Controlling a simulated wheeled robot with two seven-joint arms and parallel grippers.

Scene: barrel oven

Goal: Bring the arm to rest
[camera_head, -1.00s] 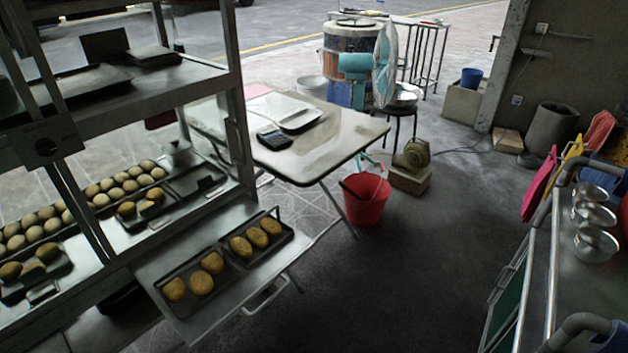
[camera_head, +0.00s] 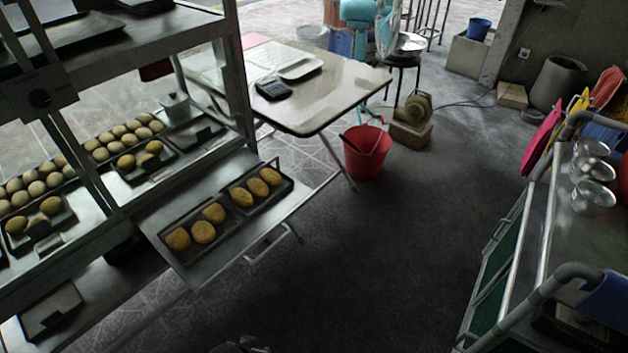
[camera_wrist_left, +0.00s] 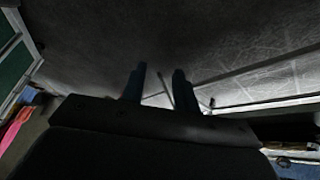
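My left gripper (camera_wrist_left: 158,84) shows in the left wrist view as two dark fingers with a gap between them. It is open and nothing is between the fingers. It is over the dark floor (camera_wrist_left: 110,40), apart from the furniture around it. In the head view only a small dark shape shows at the bottom edge, and I cannot tell which part it is. My right gripper is not in view.
At left, a metal rack (camera_head: 245,95) holds trays of buns; a shelf with two bun trays (camera_head: 165,238) juts out. A table (camera_head: 345,95), red bucket (camera_head: 366,155) and blower (camera_head: 414,112) stand behind. A cart (camera_head: 545,250) with metal bowls is at right. The middle floor (camera_head: 400,260) is clear.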

